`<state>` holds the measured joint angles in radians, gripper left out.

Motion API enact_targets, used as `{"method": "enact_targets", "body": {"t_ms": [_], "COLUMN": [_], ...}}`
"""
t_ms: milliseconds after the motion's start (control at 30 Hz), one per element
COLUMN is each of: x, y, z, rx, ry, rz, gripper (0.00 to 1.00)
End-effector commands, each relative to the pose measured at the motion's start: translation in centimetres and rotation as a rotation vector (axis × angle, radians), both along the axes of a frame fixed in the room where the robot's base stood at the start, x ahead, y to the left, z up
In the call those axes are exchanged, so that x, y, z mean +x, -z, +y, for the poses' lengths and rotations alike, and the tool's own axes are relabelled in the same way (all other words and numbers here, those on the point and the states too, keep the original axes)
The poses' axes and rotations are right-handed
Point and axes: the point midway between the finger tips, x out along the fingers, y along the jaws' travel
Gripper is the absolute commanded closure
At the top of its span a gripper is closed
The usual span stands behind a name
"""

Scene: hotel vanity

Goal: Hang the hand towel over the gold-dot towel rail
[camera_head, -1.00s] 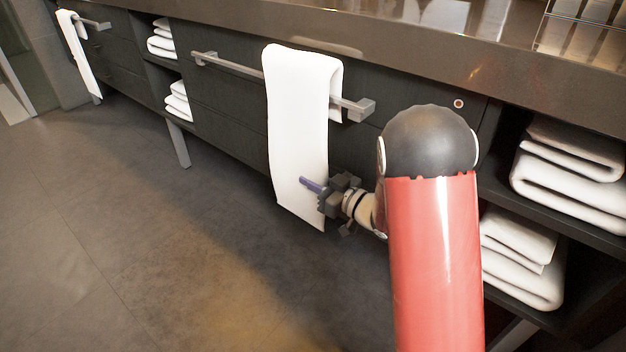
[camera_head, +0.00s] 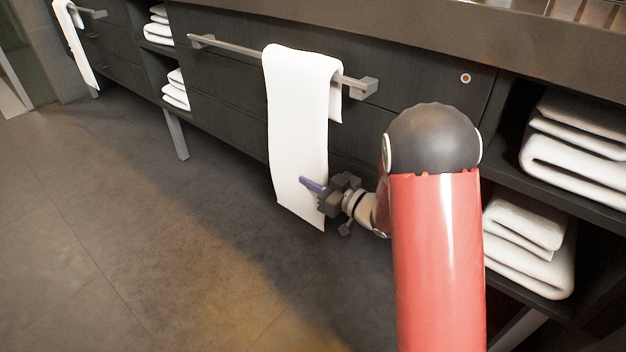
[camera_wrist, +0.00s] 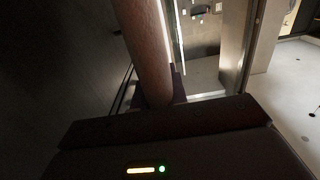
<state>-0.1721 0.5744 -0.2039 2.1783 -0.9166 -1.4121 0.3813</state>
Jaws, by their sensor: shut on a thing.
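The white hand towel (camera_head: 297,140) is folded over at the top, with a long front side and a short flap behind. In the head view its fold lies a little above the rail line, and the towel covers the middle of the metal rail (camera_head: 225,46). I cannot tell whether the rail runs inside the fold. The gold dot (camera_head: 466,78) is on the dark front, right of the rail. My gripper (camera_head: 315,185) is shut at the towel's lower right edge, a purple bar across its front. The wrist view shows a brownish cylinder (camera_wrist: 147,45) but no clear towel.
Folded white towels fill the right shelves (camera_head: 575,165) and the left shelves (camera_head: 175,88). Another white towel (camera_head: 80,45) hangs on a rail at far left. The countertop (camera_head: 430,45) overhangs the cabinet. The floor (camera_head: 110,230) at the left is clear.

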Motion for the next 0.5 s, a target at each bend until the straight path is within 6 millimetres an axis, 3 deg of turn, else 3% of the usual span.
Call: {"method": "enact_targets", "body": {"t_ms": [33, 67, 233, 500], "x": [0.01, 0.01, 0.01, -0.03], "y": [-0.05, -0.05, -0.04, 0.02], "z": [0.0, -0.01, -0.01, -0.08], "rx": [0.001, 0.001, 0.001, -0.001], "ry": [0.0, 0.0, 0.0, 0.001], "rz": [-0.001, -0.001, -0.001, 0.001], "gripper": [1.0, 0.83, 0.61, 0.6]}}
